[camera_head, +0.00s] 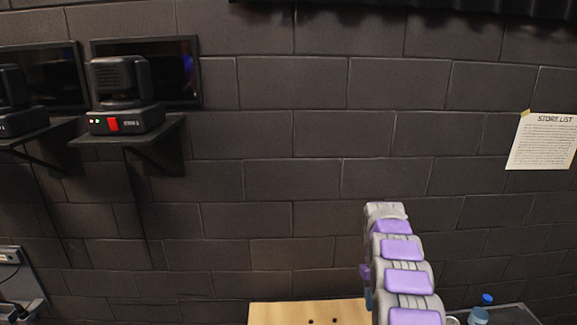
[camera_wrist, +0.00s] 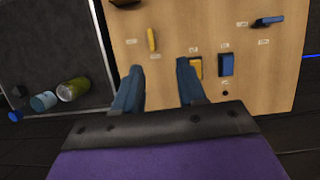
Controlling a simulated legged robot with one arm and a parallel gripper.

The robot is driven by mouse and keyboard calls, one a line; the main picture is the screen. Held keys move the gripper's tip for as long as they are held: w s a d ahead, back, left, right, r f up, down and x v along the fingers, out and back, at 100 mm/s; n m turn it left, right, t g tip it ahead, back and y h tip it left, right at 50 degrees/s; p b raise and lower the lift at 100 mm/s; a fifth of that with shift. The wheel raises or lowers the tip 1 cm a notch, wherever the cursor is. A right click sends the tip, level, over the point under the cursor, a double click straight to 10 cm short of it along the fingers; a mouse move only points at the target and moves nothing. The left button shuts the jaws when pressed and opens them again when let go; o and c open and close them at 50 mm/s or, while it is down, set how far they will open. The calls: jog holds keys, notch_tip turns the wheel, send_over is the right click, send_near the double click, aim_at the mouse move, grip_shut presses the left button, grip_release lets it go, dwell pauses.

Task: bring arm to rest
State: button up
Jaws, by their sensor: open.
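My arm, in purple and grey segments, rises from the lower right of the head view. My gripper (camera_wrist: 160,90) shows in the wrist view with its two blue fingers apart and nothing between them. It is in front of a light wooden panel (camera_wrist: 205,25), and I cannot tell the distance between them. The panel carries a yellow lever (camera_wrist: 151,40), a yellow button (camera_wrist: 195,68), a blue button (camera_wrist: 226,65) and a blue lever (camera_wrist: 268,21). In the head view only the panel's top edge (camera_head: 290,312) shows. The gripper is hidden there behind the arm.
A dark tray (camera_wrist: 45,55) holds a green can (camera_wrist: 73,89) and a bottle (camera_wrist: 43,101) beside the panel. A black device (camera_head: 122,90) sits on a wall shelf (camera_head: 150,135). A paper list (camera_head: 543,142) hangs on the brick wall, whose middle is clear.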

jog(key=s+a+r+b, duration=0.2)
jog(key=s+a+b, duration=0.1)
jog(key=s, duration=0.3)
jog(key=s+a+r+t+b, duration=0.1)
jog(key=s+a+r+b, duration=0.15)
jog(key=s, duration=0.45)
jog(key=s+a+r+b, duration=0.1)
jog(key=s+a+b, duration=0.25)
jog(key=s, duration=0.25)
jog(key=s+a+f+b, duration=0.1)
jog(key=s+f+b, duration=0.2)
jog(key=s, duration=0.5)
jog(key=s+a+f+b, duration=0.1)
jog(key=s+f+b, duration=0.2)
jog(key=s, duration=0.6)
jog(key=s+a+f+t+b, duration=0.1)
jog(key=s+f+b, duration=0.2)
jog(key=s, duration=0.6)
jog(key=shift+s+a+f+m, duration=0.2)
jog(key=shift+f+m, duration=0.1)
jog(key=shift+f, duration=0.4)
